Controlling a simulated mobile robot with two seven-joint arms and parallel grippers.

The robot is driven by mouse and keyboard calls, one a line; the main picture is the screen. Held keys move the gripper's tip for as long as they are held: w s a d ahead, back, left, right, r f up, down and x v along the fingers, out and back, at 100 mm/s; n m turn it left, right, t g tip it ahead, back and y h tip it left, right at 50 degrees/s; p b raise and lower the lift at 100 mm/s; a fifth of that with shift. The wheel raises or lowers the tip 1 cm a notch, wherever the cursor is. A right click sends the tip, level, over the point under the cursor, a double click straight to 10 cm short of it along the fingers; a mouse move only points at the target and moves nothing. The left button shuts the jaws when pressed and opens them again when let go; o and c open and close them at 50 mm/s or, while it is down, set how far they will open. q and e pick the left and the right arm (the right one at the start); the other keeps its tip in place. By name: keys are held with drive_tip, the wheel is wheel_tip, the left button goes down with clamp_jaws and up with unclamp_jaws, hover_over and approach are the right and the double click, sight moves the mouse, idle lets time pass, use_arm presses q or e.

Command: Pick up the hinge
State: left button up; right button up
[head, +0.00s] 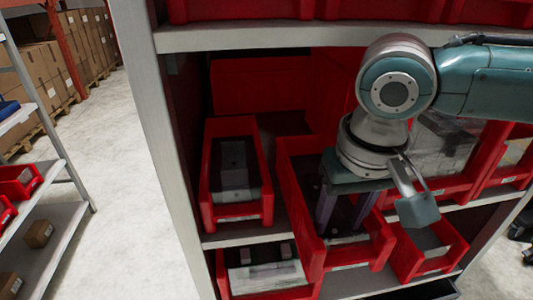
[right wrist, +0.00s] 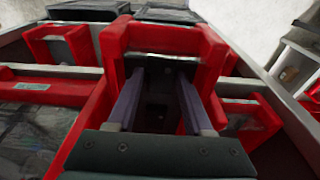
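A red bin (head: 384,244) on the middle shelf sticks out toward me, and my right gripper (head: 342,226) points down inside it. The gripper's two fingers are spread apart in the right wrist view (right wrist: 158,88), with no object clearly held between them. The inside of the bin is dark. Small dark parts (head: 311,188) lie low in it beside the fingers, but I cannot make out which of them is a hinge. The fingers and wrist hide part of the bin's contents. My left gripper is not in view.
A red bin with a grey block (head: 234,160) stands to the left, and other red bins (head: 430,252) sit close by on the right and below. The upper shelf edge (head: 260,38) runs above the arm. Open floor (head: 110,170) lies at the left.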

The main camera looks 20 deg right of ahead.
clamp_jaws()
drive_tip(key=shift+r, duration=0.15)
